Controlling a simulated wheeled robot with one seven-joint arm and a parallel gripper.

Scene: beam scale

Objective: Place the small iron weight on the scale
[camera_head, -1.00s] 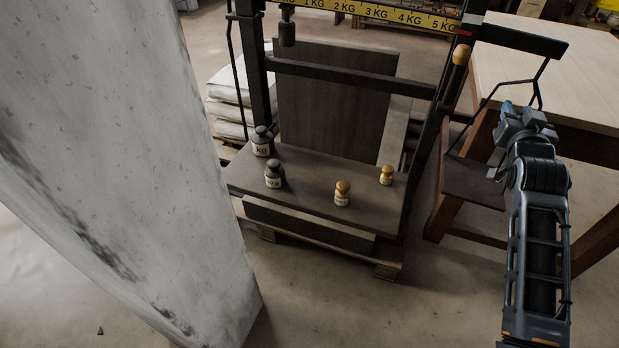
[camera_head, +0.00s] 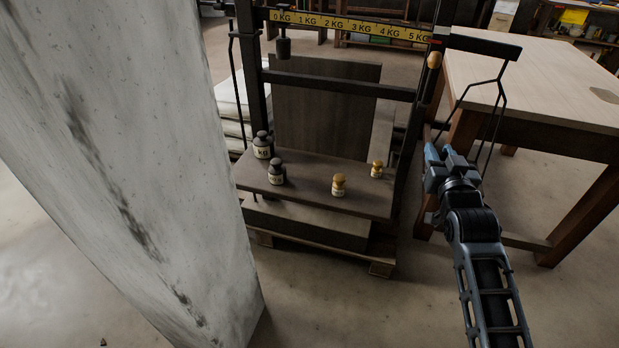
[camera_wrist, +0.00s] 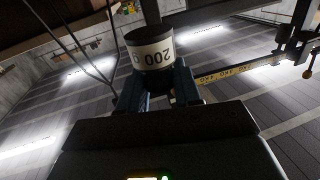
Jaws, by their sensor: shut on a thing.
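In the wrist view my gripper (camera_wrist: 157,84) is shut on a dark cylindrical weight (camera_wrist: 150,50) with a white label reading 200, seen upside down. In the head view my gripper (camera_head: 442,156) is at the right side of the beam scale (camera_head: 345,25), in front of its hanging wire frame (camera_head: 499,105). The weight cannot be made out there. The frame's hanging plate is mostly hidden behind my gripper. Two dark iron weights (camera_head: 277,173) (camera_head: 262,146) and two brass weights (camera_head: 339,186) (camera_head: 377,170) stand on the scale's platform (camera_head: 307,192).
A wooden table (camera_head: 560,85) stands just right of the hanging frame. A large pale pillar (camera_head: 130,160) blocks the left side. The scale rests on a pallet (camera_head: 382,268). The floor in front of it is clear.

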